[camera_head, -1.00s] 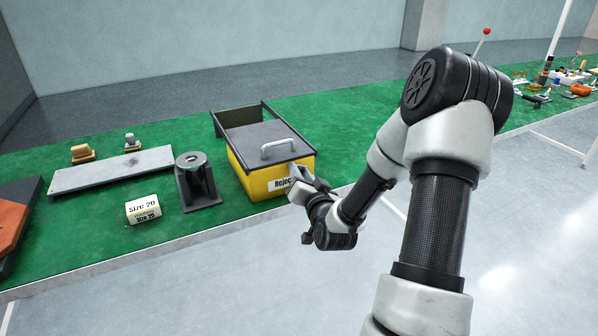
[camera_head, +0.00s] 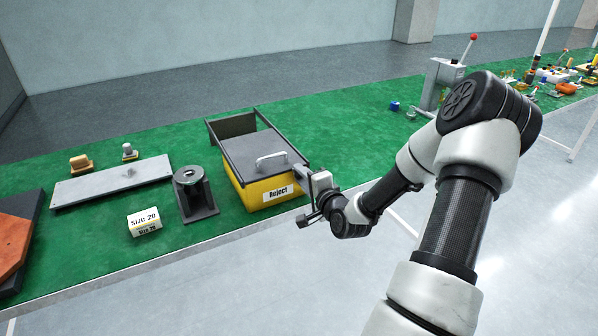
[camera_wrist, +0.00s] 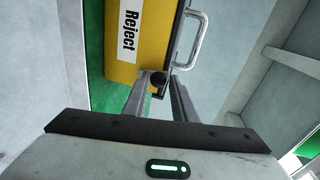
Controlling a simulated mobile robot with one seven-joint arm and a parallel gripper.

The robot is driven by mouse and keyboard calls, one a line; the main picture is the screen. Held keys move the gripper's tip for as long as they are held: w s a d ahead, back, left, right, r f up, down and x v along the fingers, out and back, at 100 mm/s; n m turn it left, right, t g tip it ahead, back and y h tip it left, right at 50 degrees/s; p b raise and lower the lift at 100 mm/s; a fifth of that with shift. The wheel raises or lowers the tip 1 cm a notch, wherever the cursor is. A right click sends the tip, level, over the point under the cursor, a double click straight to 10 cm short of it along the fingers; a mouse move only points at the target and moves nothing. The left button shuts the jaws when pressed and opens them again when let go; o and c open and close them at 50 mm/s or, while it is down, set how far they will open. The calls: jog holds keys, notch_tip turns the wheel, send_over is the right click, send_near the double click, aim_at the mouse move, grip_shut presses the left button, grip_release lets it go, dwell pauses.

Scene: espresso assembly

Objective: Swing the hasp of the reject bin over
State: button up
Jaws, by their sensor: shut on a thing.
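The yellow reject bin (camera_head: 268,193) stands near the front edge of the green bench, its "Reject" label facing front. Its dark lid (camera_head: 250,150) with a bright bar handle (camera_head: 272,158) lies over the top. My gripper (camera_head: 309,190) is at the bin's front right corner, below lid level. In the wrist view the bin's yellow wall (camera_wrist: 150,45) and label fill the top middle. My gripper (camera_wrist: 158,88) is shut there on a small dark piece, apparently the hasp (camera_wrist: 158,78), beside the lid's edge. The fingers hide most of the hasp, so its exact angle cannot be told.
A dark stand with a round top (camera_head: 190,190), a white "Size 20" box (camera_head: 144,222) and a grey plate (camera_head: 112,182) lie left of the bin. A grey press with a red knob (camera_head: 440,80) stands further right. The green bench between it and the bin is mostly clear.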

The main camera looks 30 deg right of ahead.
jog(key=shift+s+d+f+m+y+p, duration=0.1)
jog(key=shift+d+f+m+y+p, duration=0.1)
jog(key=shift+m+p, duration=0.35)
jog(key=shift+s+d+f+m+y+p, duration=0.1)
jog(key=shift+d+f+m+y+p, duration=0.2)
jog(key=shift+m, duration=0.35)
jog(key=shift+a, duration=0.15)
jog(key=o, duration=0.9)
jog(key=shift+w+r, duration=0.15)
jog(key=shift+r, duration=0.05)
jog(key=shift+r, duration=0.1)
jog(key=s+r, duration=0.1)
jog(key=s, duration=0.4)
jog(key=s+r+p, duration=0.1)
jog(key=s, duration=0.5)
jog(key=s+r+p, duration=0.1)
jog(key=s, duration=0.5)
jog(key=shift+d+r, duration=0.15)
jog(key=shift+d, duration=0.15)
